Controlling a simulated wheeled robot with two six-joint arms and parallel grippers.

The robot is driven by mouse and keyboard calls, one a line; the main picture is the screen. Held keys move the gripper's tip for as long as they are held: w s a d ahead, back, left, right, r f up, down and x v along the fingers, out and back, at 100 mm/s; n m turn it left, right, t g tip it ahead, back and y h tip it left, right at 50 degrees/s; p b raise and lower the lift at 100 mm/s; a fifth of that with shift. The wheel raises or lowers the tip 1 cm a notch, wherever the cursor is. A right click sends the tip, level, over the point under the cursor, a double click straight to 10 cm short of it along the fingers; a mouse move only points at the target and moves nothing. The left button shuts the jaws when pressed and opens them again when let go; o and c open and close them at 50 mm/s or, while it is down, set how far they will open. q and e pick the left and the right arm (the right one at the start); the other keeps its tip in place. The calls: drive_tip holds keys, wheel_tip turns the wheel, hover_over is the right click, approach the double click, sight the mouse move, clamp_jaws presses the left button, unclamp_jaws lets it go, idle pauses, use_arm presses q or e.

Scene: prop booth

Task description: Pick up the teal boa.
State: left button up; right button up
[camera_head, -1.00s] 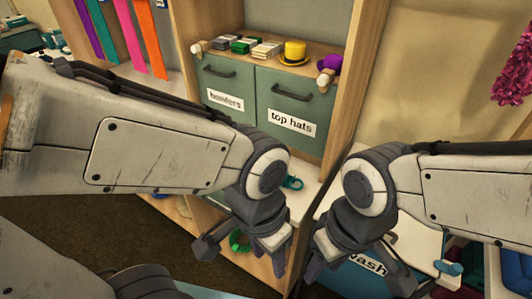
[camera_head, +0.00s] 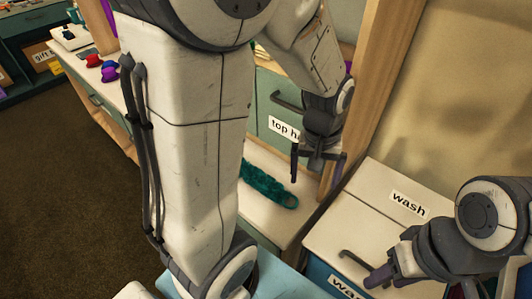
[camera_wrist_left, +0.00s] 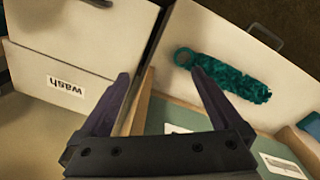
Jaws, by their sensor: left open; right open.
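The teal boa (camera_head: 268,188) lies on a pale shelf below the drawer labelled "top hats", partly hidden by my left arm in the head view. In the left wrist view the boa (camera_wrist_left: 224,74) shows as a long fluffy strip with a loop at one end. My left gripper (camera_head: 318,180) is open and empty, above and to the right of the boa in the head view. My right gripper (camera_head: 375,280) is at the lower right, by the wash bin's front.
The wash bin (camera_head: 350,215) with a pale lid stands right of the shelf. A wooden upright (camera_head: 370,90) rises behind my left gripper. The green "top hats" drawer (camera_head: 270,112) is above the boa. Brown floor lies open at left.

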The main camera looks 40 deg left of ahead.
use_arm(q)
drive_tip(key=w+a+f+n, duration=0.25)
drive_tip(key=a+n, duration=0.35)
drive_tip(key=a, duration=0.4)
drive_tip(key=n+p, duration=0.2)
drive_tip(key=n, duration=0.4)
approach(252, 172)
wheel_tip(252, 172, down, 4)
drive_tip(key=shift+a+r, duration=0.1)
drive_tip(key=shift+w+f+p, duration=0.15)
drive_tip(key=shift+f+p, duration=0.15)
drive_tip(key=shift+f, duration=2.8)
drive_tip(key=c, duration=1.4)
drive_tip(key=shift+r, duration=0.1)
